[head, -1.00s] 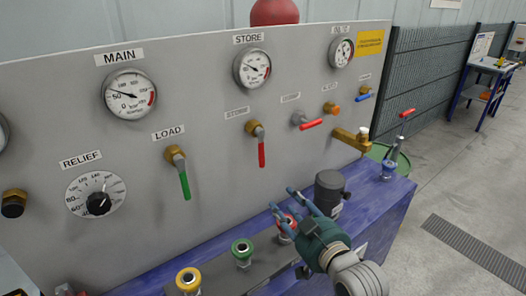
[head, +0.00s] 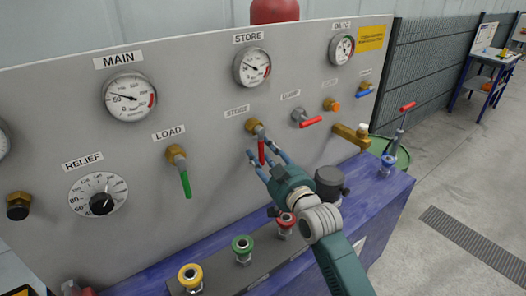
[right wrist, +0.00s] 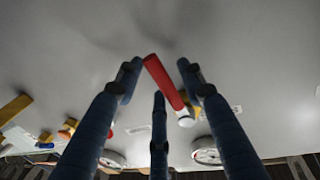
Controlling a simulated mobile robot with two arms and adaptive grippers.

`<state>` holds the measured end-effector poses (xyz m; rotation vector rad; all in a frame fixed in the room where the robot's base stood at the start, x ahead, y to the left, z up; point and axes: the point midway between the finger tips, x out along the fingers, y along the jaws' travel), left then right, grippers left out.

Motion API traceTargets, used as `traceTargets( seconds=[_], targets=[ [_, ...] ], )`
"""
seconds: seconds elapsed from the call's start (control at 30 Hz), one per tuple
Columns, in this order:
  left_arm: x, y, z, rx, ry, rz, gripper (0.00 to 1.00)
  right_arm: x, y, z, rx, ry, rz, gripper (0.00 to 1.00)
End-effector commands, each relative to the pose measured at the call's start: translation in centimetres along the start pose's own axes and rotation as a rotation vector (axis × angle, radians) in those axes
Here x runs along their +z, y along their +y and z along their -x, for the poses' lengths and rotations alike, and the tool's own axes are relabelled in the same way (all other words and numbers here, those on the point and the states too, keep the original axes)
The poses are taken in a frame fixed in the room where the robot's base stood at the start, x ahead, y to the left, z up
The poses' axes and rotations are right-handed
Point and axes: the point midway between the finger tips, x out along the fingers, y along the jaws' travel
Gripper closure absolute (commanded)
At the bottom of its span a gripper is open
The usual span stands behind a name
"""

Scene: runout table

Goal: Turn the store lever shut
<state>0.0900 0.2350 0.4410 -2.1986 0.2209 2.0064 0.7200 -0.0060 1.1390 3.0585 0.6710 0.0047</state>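The store lever (head: 261,149) is a red handle on a brass valve under the small STORE label, hanging nearly straight down from the grey panel (head: 215,190). My right gripper (head: 264,160) is at the lever's lower part, fingers pointing to the panel. In the right wrist view the red lever (right wrist: 163,80) shows between the spread fingertips of the open gripper (right wrist: 160,80). A gap shows on both sides, and I cannot tell if any finger touches it. The fingers partly hide the lever's lower end in the head view. I do not see my left gripper.
A green load lever (head: 185,183) hangs to the left. A red-handled dump valve (head: 308,121) is to the right. Red, green and yellow couplings (head: 243,248) stand below on the blue bench (head: 370,215). A dark cylinder (head: 329,185) stands right of my gripper.

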Motion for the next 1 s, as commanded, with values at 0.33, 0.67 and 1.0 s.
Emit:
traceTargets(
  seconds=[0.33, 0.67, 1.0],
  targets=[
    [-0.01, -0.01, 0.04, 0.000, 0.000, 0.000, 0.60, 0.04, -0.03, -0.29, 0.000, 0.000, -0.001, 0.65],
    [-0.03, -0.01, 0.04, 0.000, 0.000, 0.000, 0.60, 0.06, -0.03, -0.27, 0.000, -0.001, -0.001, 1.00],
    [-0.01, 0.00, -0.47, 0.000, 0.000, 0.000, 0.60, 0.19, 0.48, -0.38, 0.000, 0.010, 0.064, 1.00]
  ],
)
